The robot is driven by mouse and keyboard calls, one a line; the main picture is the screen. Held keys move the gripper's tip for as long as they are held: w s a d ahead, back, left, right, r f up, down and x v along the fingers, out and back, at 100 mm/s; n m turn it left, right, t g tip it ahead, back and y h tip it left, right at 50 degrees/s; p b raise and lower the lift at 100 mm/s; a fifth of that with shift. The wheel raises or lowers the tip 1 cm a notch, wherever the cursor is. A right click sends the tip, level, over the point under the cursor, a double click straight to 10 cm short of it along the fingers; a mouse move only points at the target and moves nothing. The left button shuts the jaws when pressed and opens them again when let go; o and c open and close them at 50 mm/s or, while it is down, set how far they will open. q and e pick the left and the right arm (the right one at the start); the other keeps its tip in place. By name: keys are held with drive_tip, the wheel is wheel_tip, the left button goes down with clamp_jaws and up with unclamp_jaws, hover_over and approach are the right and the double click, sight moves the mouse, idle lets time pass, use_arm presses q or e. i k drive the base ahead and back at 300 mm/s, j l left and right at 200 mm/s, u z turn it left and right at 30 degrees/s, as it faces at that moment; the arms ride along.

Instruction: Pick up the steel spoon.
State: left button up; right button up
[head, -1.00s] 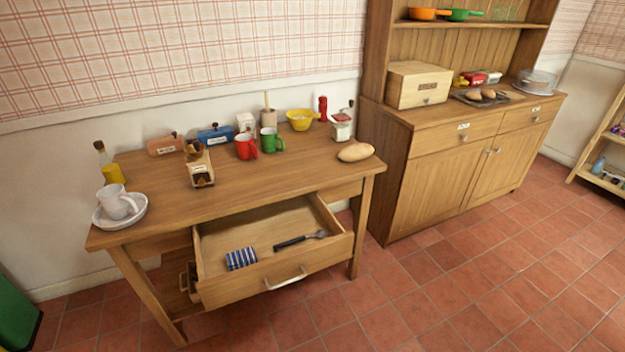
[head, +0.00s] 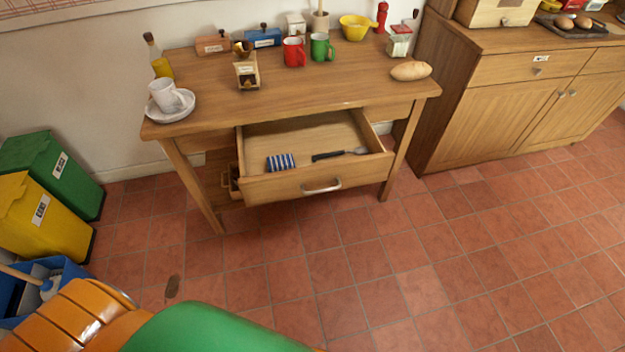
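Neither of my grippers shows in the head view. An orange and green shape at the bottom left is close to the camera, and I cannot tell what it is.
The tabletop holds a white cup (head: 167,96) on a saucer, red (head: 294,51) and green mugs, a yellow bowl (head: 356,28) and bread (head: 410,71). Green (head: 62,170) and yellow (head: 45,215) bins stand at left. A cabinet (head: 500,110) stands right. Tiled floor before the drawer is clear.

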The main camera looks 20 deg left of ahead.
sight(361, 150)
drive_tip(key=u, duration=0.4)
drive_tip(key=k+l+u, duration=0.1)
drive_tip(key=u, duration=0.75)
drive_tip(key=k+u, duration=0.1)
drive_tip(key=u, duration=0.3)
drive_tip(key=i+l+u, duration=0.1)
drive_tip(key=l, duration=0.45)
drive_tip(key=l+u, duration=0.1)
drive_tip(key=l, duration=0.5)
drive_tip(key=i, duration=0.05)
